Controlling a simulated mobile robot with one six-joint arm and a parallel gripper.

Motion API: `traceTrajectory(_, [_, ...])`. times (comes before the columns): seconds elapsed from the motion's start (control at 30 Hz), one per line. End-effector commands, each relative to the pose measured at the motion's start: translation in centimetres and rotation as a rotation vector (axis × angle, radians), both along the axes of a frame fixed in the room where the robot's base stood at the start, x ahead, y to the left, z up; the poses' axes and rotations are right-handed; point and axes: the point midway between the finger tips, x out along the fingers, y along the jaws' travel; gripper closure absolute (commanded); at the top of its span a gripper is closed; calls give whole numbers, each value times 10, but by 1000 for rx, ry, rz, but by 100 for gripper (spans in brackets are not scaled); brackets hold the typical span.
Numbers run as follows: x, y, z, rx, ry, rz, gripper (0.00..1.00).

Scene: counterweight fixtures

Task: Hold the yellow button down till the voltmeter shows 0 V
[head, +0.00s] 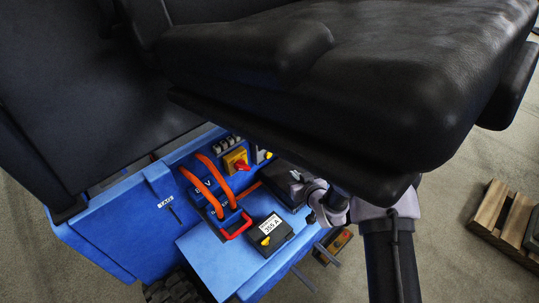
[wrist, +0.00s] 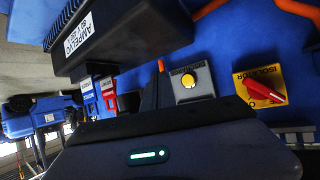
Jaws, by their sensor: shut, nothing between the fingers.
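The yellow button (wrist: 188,80) sits on a grey plate on the blue panel in the wrist view. In the head view a small yellow spot beside the isolator appears to be the same button (head: 268,155). My gripper (wrist: 153,88) shows as a dark, narrow shape just left of the button plate, with its fingers together and empty. It appears apart from the button, though the depth is hard to judge. In the head view the fingers are hidden near the black seat. I cannot make out a voltmeter reading in either view.
A yellow isolator plate with a red knob (wrist: 265,88) is right of the button. A labelled black box (wrist: 95,35) overhangs on the left, above red and blue connectors (wrist: 107,92). Orange cables (head: 208,185) loop beside the panel. The black seat (head: 340,80) overhangs my arm.

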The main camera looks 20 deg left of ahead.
Motion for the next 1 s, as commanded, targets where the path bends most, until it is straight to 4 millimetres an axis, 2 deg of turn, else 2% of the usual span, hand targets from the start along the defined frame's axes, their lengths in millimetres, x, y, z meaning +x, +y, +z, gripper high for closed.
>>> traceTrajectory(0.5, [26,65,-3,0,-1,1,100])
traceTrajectory(0.7, [31,76,-1,1,1,0,100])
traceTrajectory(1.0, [32,78,0,0,0,0,100])
